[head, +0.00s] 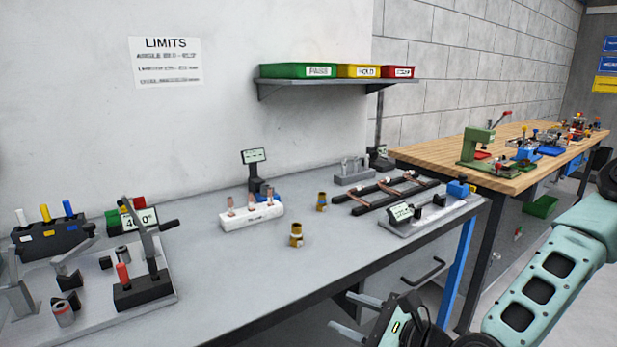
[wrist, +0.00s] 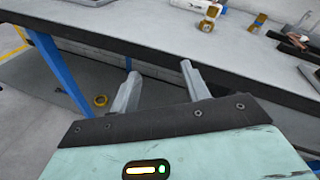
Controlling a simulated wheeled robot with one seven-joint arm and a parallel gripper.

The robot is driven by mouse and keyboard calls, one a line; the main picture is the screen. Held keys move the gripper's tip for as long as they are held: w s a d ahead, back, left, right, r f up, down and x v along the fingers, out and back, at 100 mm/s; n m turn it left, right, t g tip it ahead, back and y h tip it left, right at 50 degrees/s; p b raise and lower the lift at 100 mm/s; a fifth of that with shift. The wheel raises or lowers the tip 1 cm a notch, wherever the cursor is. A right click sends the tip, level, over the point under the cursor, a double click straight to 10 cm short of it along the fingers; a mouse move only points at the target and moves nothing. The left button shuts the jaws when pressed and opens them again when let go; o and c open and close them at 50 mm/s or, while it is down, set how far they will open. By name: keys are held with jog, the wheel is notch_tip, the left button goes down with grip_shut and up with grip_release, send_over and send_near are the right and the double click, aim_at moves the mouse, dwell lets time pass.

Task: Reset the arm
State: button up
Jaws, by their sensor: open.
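My gripper (head: 357,316) is low at the front edge of the grey workbench (head: 225,285), below and outside the bench top. Its two fingers are apart with nothing between them. In the wrist view my gripper (wrist: 160,82) also shows open and empty, with the bench edge beyond the fingertips. My teal arm reaches in from the right side of the head view.
Two brass fittings (head: 296,236) stand on the bench, near a white block (head: 251,216) holding copper pieces. A black rack (head: 385,195) with copper tubes lies behind. A bending fixture (head: 140,270) stands at left. A blue leg (head: 459,262) supports the bench.

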jog(key=s+f+n+g+h, duration=0.4)
jog(key=s+n+g, duration=0.45)
jog(key=n, duration=0.65)
jog(key=s+d+r+n+g+h+p, duration=0.1)
jog(key=s+d+r+n+h, duration=0.2)
jog(key=s+r+n, duration=0.3)
jog(key=s+d+r+n+g+h+p, duration=0.1)
jog(key=s+d+r+n+h, duration=0.2)
jog(key=s+r+n, duration=0.3)
jog(key=r+n+h, duration=0.1)
jog(key=n, duration=0.1)
jog(key=shift+s+d+r+n, duration=0.25)
jog(key=shift+s+n, duration=0.05)
